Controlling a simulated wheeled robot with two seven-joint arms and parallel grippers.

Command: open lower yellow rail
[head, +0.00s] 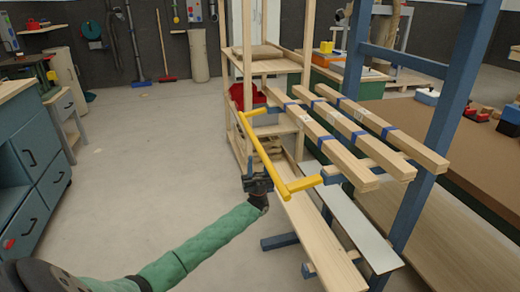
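Only this one yellow rail shows clearly. My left gripper (259,180), at the end of a green-sleeved arm, is just left of the rail's near end. I cannot tell whether it touches the rail, and its fingers are too small and dark to read. My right gripper is not in view.
A wooden shelf frame (270,68) stands behind the rail, with a red bin (247,96) in it. Blue posts (440,130) and a brown-topped table (455,135) are at right. Blue drawers (35,165) stand at left. The floor between is clear.

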